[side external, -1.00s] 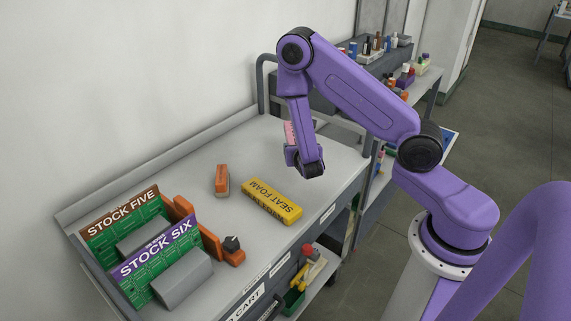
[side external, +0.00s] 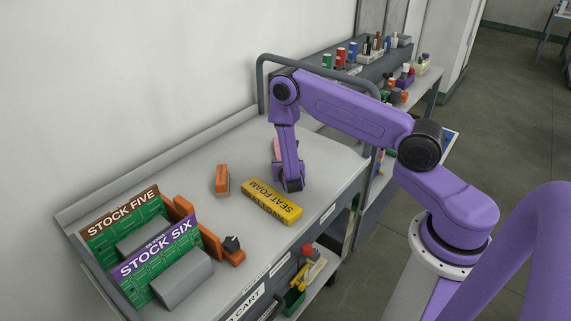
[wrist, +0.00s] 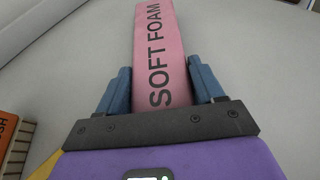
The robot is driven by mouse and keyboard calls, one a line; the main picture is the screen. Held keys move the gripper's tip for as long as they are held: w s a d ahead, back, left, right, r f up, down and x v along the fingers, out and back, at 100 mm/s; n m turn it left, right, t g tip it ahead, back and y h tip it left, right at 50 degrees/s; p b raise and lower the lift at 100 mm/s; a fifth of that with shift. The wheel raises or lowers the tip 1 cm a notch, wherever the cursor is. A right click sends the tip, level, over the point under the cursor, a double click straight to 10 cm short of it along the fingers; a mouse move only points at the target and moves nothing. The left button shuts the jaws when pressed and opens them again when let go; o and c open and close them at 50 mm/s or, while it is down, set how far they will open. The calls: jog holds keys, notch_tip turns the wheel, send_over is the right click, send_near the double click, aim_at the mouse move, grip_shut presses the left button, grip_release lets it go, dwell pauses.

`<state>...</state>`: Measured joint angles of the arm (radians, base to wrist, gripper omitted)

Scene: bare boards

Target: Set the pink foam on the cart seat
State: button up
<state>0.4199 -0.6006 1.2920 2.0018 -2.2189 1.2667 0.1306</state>
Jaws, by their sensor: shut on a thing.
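The pink foam (wrist: 157,50) is a long block lettered "SOFT FOAM". My gripper (wrist: 160,85) is shut on it, one blue finger on each side, and its far end runs out of the wrist view. In the side view my gripper (side external: 288,178) is low over the grey cart top (side external: 235,250), and only a sliver of pink foam (side external: 277,147) shows behind it. I cannot tell whether the foam touches the surface. No separate part marked as the cart seat can be made out; a label on the front edge reads "CART".
A yellow "SEAT FOAM" block (side external: 272,201) lies just left of my gripper. An orange brush-like block (side external: 222,180) stands farther left. Stock bins (side external: 145,250) fill the left end. A rail (side external: 262,85) rises at the back. The top right of the cart is clear.

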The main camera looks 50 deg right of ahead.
jog(key=shift+f, duration=0.1)
jog(key=o, duration=1)
jog(key=v, duration=1.2)
jog(key=s+r+m+g+h, duration=0.1)
jog(key=s+r+m+g, duration=0.1)
jog(key=s+r+m, duration=0.3)
jog(key=s+r+m+g, duration=0.2)
jog(key=r+m, duration=0.2)
jog(key=r, duration=0.4)
jog(key=s+a+r+m+g+y, duration=0.1)
jog(key=s+a+r+y, duration=0.1)
jog(key=s, duration=0.5)
jog(key=s+a+r+m+g+y, duration=0.2)
jog(key=s+a+y, duration=0.3)
jog(key=s, duration=0.2)
jog(key=s+a+r+m+g+y, duration=0.2)
jog(key=s+a+y, duration=0.1)
jog(key=s, duration=0.4)
jog(key=shift+a+r+y, duration=0.35)
jog(key=shift+a+y, duration=0.05)
jog(key=shift+a, duration=0.15)
